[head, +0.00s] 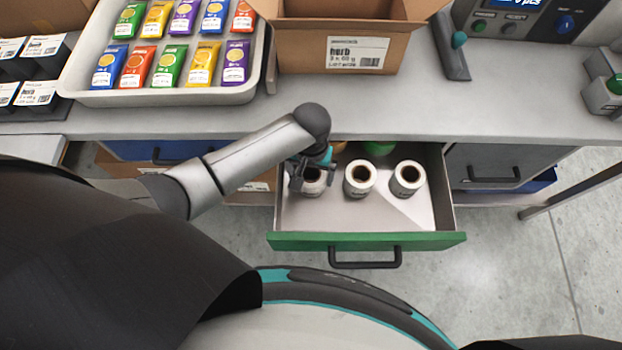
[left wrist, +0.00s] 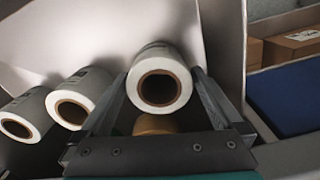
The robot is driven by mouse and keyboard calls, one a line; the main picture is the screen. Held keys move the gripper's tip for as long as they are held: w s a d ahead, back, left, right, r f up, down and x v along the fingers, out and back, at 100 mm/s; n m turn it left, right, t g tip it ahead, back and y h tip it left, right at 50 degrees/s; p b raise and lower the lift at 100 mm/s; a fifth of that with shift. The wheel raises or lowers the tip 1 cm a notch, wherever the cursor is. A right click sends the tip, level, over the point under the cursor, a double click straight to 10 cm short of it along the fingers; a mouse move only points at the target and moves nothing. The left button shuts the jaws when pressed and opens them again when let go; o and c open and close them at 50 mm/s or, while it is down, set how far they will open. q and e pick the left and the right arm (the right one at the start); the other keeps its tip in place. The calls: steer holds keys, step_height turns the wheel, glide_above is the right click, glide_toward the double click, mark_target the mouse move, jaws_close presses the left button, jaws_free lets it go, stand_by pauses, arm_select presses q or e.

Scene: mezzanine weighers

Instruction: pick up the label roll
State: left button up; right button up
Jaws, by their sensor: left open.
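Three white label rolls with brown cores stand in a row in an open drawer, a middle one (head: 360,178), a right one (head: 407,178) and a left one (head: 313,186). My left gripper (head: 311,178) is over the left roll and partly hides it. In the left wrist view, my open left gripper (left wrist: 160,84) has its fingers on both sides of that label roll (left wrist: 163,62). I cannot tell whether they touch it. The other two rolls (left wrist: 75,98) show at the left there. My right gripper is out of view.
The drawer (head: 433,241) has a green front with a dark handle. A tan item (left wrist: 153,124) and a green item (head: 379,148) lie at its back, under the counter edge. On the counter (head: 420,110) are a tray of colourful packets (head: 160,97) and an open carton (head: 300,45).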

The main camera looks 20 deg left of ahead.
arm_select(q)
steer(key=shift+f, duration=0.5)
steer(key=c, duration=1.2)
